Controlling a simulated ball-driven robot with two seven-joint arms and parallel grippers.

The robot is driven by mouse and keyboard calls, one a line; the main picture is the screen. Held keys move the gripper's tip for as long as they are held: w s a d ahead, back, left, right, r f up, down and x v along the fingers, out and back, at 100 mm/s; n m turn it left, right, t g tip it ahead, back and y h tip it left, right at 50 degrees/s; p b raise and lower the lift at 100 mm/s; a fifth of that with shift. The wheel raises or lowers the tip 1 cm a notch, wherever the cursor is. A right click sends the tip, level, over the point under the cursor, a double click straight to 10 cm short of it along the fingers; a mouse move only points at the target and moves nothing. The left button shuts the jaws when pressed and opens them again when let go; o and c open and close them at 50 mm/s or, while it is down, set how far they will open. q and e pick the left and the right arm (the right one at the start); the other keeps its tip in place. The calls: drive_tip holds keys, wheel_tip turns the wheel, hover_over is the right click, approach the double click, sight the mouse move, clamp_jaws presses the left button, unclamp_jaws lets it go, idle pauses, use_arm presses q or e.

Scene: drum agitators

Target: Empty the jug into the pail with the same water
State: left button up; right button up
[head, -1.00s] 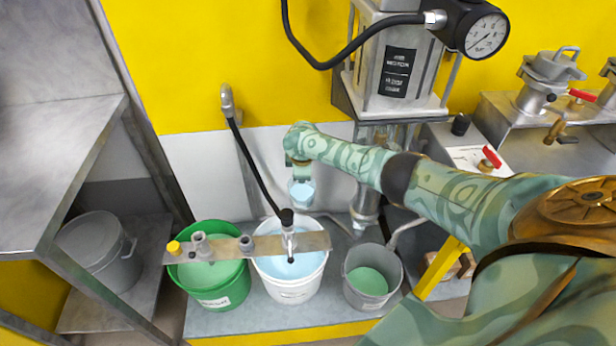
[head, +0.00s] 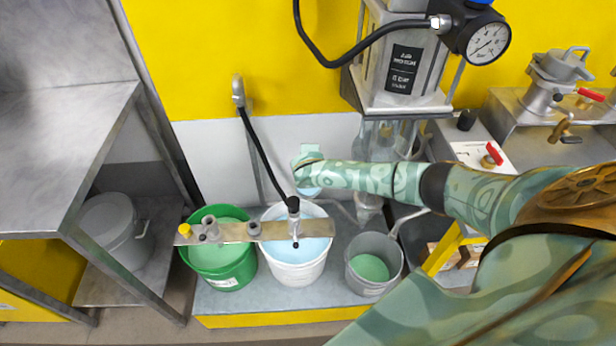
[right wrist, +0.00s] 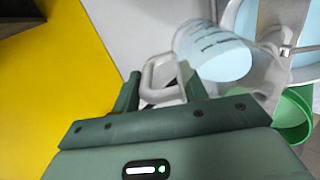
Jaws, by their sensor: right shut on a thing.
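My right gripper (right wrist: 160,92) is shut on the handle of a clear jug (right wrist: 215,50) with dark marks and light blue water in it. In the head view the jug (head: 310,192) is mostly hidden below my right wrist, just behind the white pail. The white pail (head: 298,276) holds light blue water. To its left the green pail (head: 222,276) holds green water. To its right a grey pail (head: 375,288) also holds green liquid. I see no water pouring. My left gripper is not in view.
A metal bar (head: 268,231) with fittings crosses above the green and white pails. A black hose (head: 265,155) with a tap hangs over the white pail. A machine with a gauge (head: 487,42) stands behind right. A lidded grey bucket (head: 112,232) sits on the left shelf.

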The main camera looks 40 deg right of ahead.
sight(309, 196)
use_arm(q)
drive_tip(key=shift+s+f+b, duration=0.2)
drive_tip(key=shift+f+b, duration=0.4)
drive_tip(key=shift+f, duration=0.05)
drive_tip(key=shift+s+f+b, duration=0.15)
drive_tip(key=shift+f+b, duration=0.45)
use_arm(e)
drive_tip(key=shift+s+a+f+t+h, duration=0.1)
drive_tip(key=shift+s+a+t+h, duration=0.4)
drive_tip(key=shift+t, duration=0.4)
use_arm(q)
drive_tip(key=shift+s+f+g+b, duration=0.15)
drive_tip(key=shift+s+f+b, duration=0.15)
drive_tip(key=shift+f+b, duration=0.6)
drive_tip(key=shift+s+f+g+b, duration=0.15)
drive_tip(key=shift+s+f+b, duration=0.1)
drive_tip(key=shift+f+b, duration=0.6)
use_arm(e)
drive_tip(key=shift+s+a+f+t+h, duration=0.15)
drive_tip(key=shift+s+a+t+h, duration=0.05)
drive_tip(key=shift+s+t+h, duration=0.25)
drive_tip(key=shift+s+a+f+t+h, duration=0.2)
drive_tip(key=shift+s+t+h, duration=0.15)
drive_tip(key=shift+t, duration=0.2)
idle(0.8)
